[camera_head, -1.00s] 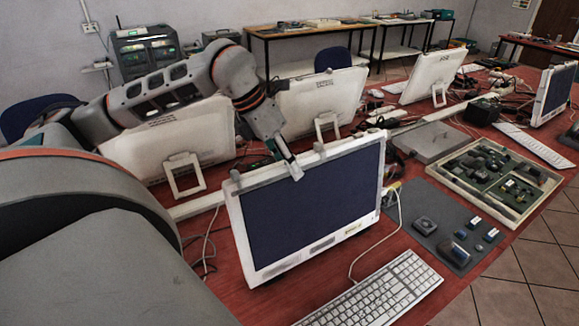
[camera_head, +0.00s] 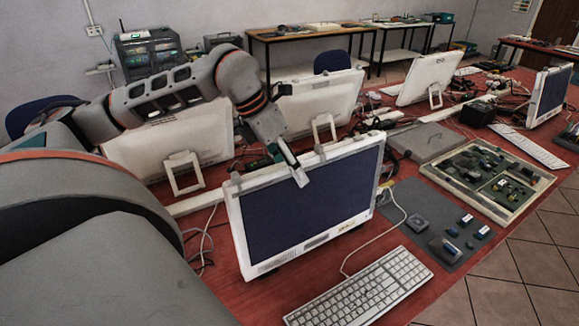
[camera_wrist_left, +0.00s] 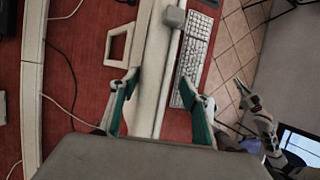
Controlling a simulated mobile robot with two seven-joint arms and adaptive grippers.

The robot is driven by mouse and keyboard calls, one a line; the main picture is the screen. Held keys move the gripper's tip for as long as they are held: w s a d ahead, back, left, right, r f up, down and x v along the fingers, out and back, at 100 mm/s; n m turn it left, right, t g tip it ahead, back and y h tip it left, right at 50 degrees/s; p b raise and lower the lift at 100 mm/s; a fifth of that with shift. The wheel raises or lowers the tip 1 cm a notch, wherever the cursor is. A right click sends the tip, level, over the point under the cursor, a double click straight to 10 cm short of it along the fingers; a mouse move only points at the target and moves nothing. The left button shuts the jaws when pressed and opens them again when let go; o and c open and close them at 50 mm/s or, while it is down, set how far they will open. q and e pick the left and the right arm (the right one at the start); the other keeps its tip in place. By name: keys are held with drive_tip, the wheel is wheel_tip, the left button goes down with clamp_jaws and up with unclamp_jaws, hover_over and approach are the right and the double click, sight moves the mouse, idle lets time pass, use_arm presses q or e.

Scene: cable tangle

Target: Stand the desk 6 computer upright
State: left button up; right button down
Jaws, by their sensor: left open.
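The computer (camera_head: 312,205) nearest me is a white all-in-one with a dark screen. It stands on the red desk, its screen leaning back somewhat. My left gripper (camera_head: 294,170) is at its top edge, with one finger in front of the screen and the other hidden behind the casing. In the left wrist view, the open fingers of my left gripper (camera_wrist_left: 162,108) straddle the computer's top edge (camera_wrist_left: 152,75), with gaps visible. A grey arm end with thin fingers (camera_wrist_left: 255,108), apparently my right gripper, shows at the right of that view; its opening is unclear.
A white keyboard (camera_head: 362,290) lies in front of the computer. A dark mat (camera_head: 430,222) with small parts and a parts tray (camera_head: 545,186) lie to the right. Other white monitors (camera_head: 180,140) stand behind. A cable (camera_head: 372,248) runs beside the screen.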

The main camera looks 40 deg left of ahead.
use_arm(q)
drive_tip(key=shift+a+r, duration=0.1)
drive_tip(key=shift+a+r, duration=0.15)
drive_tip(key=shift+r, duration=0.05)
drive_tip(key=v, duration=1.1)
drive_tip(key=shift+s+r, duration=0.2)
idle(0.3)
